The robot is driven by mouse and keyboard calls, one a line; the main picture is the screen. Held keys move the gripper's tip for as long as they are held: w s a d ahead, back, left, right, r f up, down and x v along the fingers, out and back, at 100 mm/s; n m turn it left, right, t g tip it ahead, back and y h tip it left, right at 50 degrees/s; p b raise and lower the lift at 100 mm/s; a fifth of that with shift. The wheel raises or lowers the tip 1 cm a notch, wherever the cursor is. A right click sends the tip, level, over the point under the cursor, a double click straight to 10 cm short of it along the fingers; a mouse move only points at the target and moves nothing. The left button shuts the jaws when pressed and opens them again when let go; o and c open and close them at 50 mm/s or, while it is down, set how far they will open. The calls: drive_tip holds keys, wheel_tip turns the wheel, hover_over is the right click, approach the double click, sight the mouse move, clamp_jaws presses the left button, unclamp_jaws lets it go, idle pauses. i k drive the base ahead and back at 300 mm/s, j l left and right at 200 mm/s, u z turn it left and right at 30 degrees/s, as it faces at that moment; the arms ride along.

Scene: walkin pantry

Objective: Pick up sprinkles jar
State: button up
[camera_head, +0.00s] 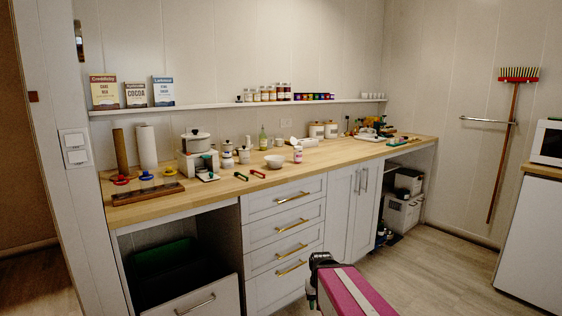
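A small jar (298,154) with a white lid and a pinkish body stands upright near the front edge of the wooden counter, just right of a white bowl. It looks like the sprinkles jar, but its label is too small to read. Nothing touches it that I can see. Part of my arm, magenta with a dark end, shows at the bottom centre, in front of the drawers and well apart from the jar. My gripper's fingers cannot be made out in this view.
The counter (330,152) runs along the wall. The white bowl (274,161) stands beside the jar, with red and green handled items (249,174) to its left. Several spice jars (268,94) line the shelf above. The floor (430,270) at right is clear.

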sight(297, 150)
drive_tip(key=i+l, duration=0.2)
drive_tip(key=l, duration=0.15)
drive_tip(key=i+l+u, duration=0.1)
drive_tip(key=l, duration=0.25)
drive_tip(key=i+l, duration=0.3)
drive_tip(key=i+l+u, duration=0.15)
drive_tip(key=l, duration=0.25)
drive_tip(key=i+l, duration=0.2)
drive_tip(key=l, duration=0.2)
